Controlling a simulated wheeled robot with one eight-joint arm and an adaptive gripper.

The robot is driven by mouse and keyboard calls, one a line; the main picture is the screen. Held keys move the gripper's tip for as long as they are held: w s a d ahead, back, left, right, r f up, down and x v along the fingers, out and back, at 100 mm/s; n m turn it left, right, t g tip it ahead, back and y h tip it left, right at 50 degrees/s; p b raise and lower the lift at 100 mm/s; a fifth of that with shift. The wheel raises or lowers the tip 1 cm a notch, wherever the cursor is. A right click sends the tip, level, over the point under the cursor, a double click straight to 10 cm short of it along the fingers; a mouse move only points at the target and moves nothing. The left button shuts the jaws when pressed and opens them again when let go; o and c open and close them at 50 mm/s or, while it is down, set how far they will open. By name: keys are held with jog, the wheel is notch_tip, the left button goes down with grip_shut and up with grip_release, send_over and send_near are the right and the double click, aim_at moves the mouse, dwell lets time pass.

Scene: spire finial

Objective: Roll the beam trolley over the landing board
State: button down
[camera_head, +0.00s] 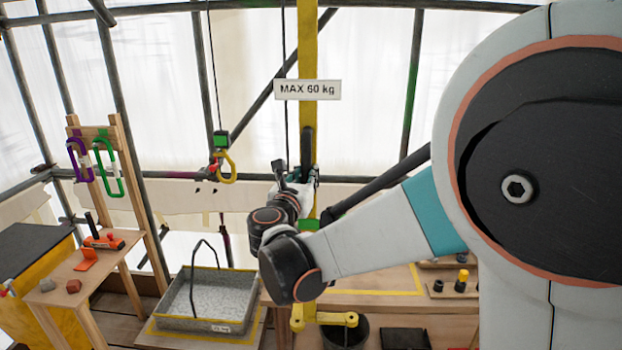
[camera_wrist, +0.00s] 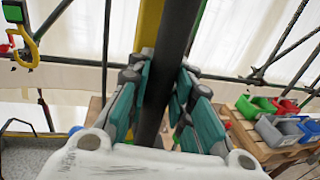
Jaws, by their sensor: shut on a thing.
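My gripper (camera_head: 303,178) is in front of the yellow post (camera_head: 308,60) in the head view. In the wrist view its teal-padded fingers (camera_wrist: 163,88) are shut around a dark upright bar (camera_wrist: 175,30). The bar stands in front of the yellow post (camera_wrist: 149,28). A green block (camera_head: 221,139) with a yellow hook (camera_head: 227,168) hangs on a line left of my gripper; the hook also shows in the wrist view (camera_wrist: 28,50). The beam trolley itself is not clearly visible. A yellow-outlined wooden surface (camera_head: 365,282) lies below; I cannot tell whether it is the landing board.
A grey tub (camera_head: 170,315) with a tall handle stands at lower left on a yellow-edged board. A wooden bench (camera_head: 125,245) with carabiners is at far left. Coloured bins (camera_wrist: 275,128) are right in the wrist view. A "MAX 60 kg" sign (camera_head: 307,90) is above my gripper.

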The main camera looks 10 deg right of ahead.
jog(key=w+a+b, duration=0.1)
jog(key=w+a, duration=0.2)
jog(key=a, duration=0.6)
jog(key=w+a, duration=0.3)
jog(key=a, duration=0.7)
jog(key=shift+b, duration=0.4)
jog(key=c, duration=1.6)
grip_release()
jog(key=shift+o, duration=0.9)
jog(key=shift+a, duration=0.25)
jog(key=shift+d, duration=0.1)
jog(key=shift+d, duration=0.1)
jog(key=v, duration=1.2)
jog(key=shift+d, duration=0.1)
